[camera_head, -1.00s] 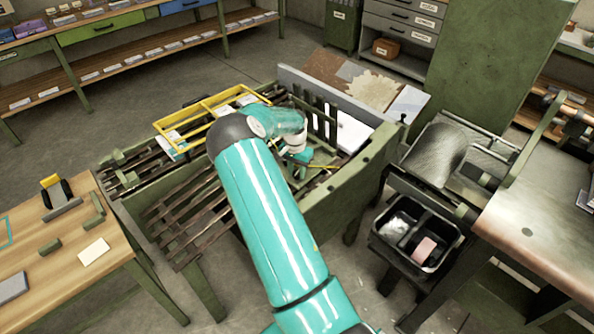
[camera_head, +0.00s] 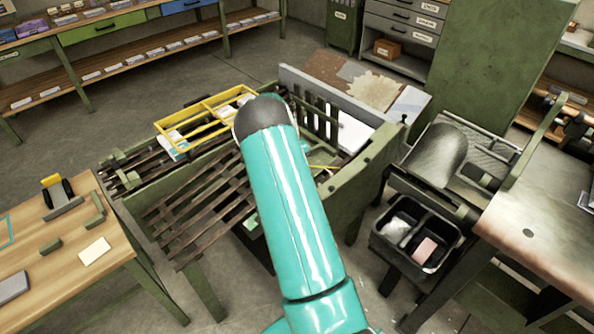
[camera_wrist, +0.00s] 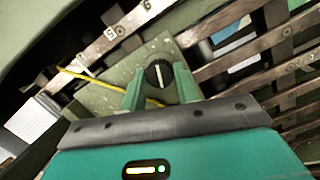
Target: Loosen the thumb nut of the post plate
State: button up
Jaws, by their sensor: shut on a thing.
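In the wrist view the thumb nut (camera_wrist: 157,72) is a dark round knob with a pale line across its face. It sits on a speckled green plate (camera_wrist: 112,98), apparently the post plate. My gripper (camera_wrist: 158,82) has its two green fingers on either side of the nut and is shut on it. In the head view my teal arm reaches over the slatted green bench frame (camera_head: 345,205) and hides my gripper, the nut and the plate.
A yellow rack (camera_head: 205,122) lies at the frame's back left. Dark slatted bars (camera_head: 190,215) lie left of my arm. A wooden table (camera_head: 60,290) stands at left, a two-part black bin (camera_head: 410,235) at right. A thin yellow strip (camera_wrist: 80,75) crosses near the plate.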

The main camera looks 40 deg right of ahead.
jog(key=n, duration=0.3)
jog(key=shift+n+h, duration=0.3)
dwell(0.3)
jog(key=o, duration=1)
jog(key=shift+c, duration=0.2)
jog(key=v, duration=1.4)
jog(key=shift+a+f, duration=0.1)
